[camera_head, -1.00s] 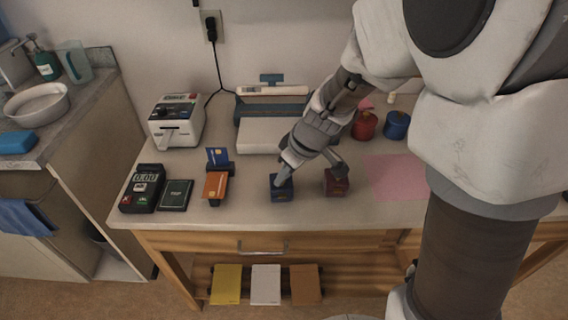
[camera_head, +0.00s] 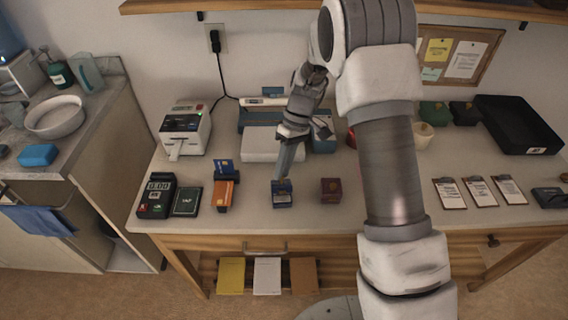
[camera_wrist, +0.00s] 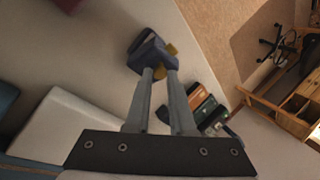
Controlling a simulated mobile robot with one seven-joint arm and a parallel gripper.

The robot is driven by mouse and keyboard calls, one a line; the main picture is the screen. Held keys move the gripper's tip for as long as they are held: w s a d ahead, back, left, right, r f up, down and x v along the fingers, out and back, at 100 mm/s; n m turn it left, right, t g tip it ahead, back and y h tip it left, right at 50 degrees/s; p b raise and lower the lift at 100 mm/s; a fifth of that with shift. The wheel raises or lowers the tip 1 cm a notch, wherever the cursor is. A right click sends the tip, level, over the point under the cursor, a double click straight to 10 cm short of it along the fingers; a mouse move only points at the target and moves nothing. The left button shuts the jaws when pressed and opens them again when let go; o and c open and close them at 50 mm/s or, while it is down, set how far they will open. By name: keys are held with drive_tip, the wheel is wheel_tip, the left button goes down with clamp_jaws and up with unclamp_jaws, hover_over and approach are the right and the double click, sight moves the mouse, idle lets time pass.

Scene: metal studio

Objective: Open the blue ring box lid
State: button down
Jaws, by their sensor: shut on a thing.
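The small blue ring box (camera_head: 282,197) stands near the front edge of the table, with a gold-coloured spot on its front. My gripper (camera_head: 281,180) reaches down to it from above and behind, with its fingertips at the top of the box. In the wrist view my gripper (camera_wrist: 160,72) is shut on the dark blue box (camera_wrist: 151,51), and gold-coloured parts show at its side. The fingers cover part of the top, and I cannot tell how far the lid is raised.
A dark red ring box (camera_head: 331,190) stands close to the right. An orange card holder (camera_head: 223,194), a dark card (camera_head: 187,201) and a payment terminal (camera_head: 156,195) are to the left. A white tray-like device (camera_head: 262,146) is behind.

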drive_tip(key=shift+w+a+f+m+g+b, duration=0.1)
drive_tip(key=shift+w+f+m+g+b, duration=0.1)
drive_tip(key=shift+w+g, duration=0.65)
drive_tip(key=shift+w+f+m+g+b, duration=0.2)
drive_tip(key=shift+w+g, duration=0.35)
drive_tip(key=shift+g, duration=0.6)
drive_tip(key=shift+w+a+f+m+g+b, duration=0.1)
drive_tip(key=shift+w+f+g, duration=0.15)
drive_tip(key=shift+w+g, duration=0.6)
drive_tip(key=shift+g, duration=0.35)
drive_tip(key=c, duration=0.8)
unclamp_jaws()
drive_tip(key=shift+o, duration=0.2)
drive_tip(key=shift+r, duration=0.1)
drive_tip(key=s+d+r, duration=0.3)
drive_tip(key=d+r, duration=0.7)
drive_tip(key=d, duration=0.1)
drive_tip(key=shift+s+d+r, duration=0.15)
drive_tip(key=shift+s+r, duration=0.15)
drive_tip(key=shift+r, duration=0.1)
